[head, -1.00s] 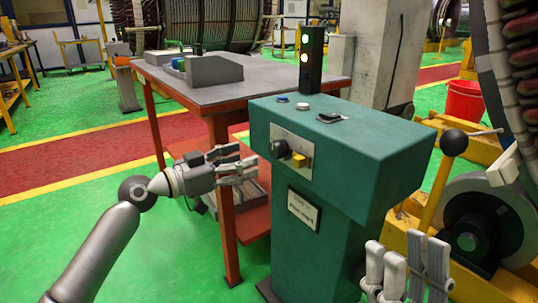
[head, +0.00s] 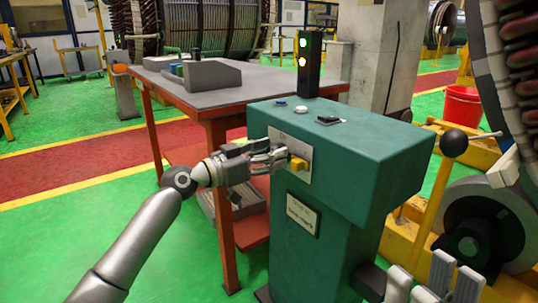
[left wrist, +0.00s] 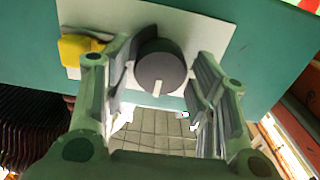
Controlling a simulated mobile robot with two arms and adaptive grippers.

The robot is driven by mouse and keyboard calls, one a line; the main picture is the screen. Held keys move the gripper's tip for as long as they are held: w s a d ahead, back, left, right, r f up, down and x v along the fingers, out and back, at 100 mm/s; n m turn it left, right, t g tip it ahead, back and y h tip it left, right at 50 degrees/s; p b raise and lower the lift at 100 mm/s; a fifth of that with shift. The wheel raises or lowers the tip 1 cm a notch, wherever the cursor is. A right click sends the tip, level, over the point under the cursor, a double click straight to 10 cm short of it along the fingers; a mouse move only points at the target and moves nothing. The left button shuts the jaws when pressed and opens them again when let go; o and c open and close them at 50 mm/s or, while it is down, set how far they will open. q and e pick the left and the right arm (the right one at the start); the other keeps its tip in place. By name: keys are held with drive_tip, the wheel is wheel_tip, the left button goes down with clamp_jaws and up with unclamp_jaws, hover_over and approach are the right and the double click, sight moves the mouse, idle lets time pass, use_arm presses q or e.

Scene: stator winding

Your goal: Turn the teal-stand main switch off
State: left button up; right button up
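The teal stand (head: 345,165) is a green-teal box on a post at the middle right. A light switch plate (head: 302,152) is on its front face; it also shows in the left wrist view (left wrist: 205,30). The main switch, a dark round knob with a white mark (left wrist: 160,68), sits between my left gripper's fingers in the left wrist view. My left gripper (head: 280,158) hides the knob in the head view. Its fingers are open, one on each side of the knob; contact cannot be told. My right gripper (head: 425,290) is low at the right, partly cut off, its fingers apart.
A red-framed table (head: 245,92) is at left; yellow machinery (head: 430,190) is at right.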

use_arm(q)
drive_tip(key=c, duration=0.7)
drive_tip(key=shift+o, duration=0.2)
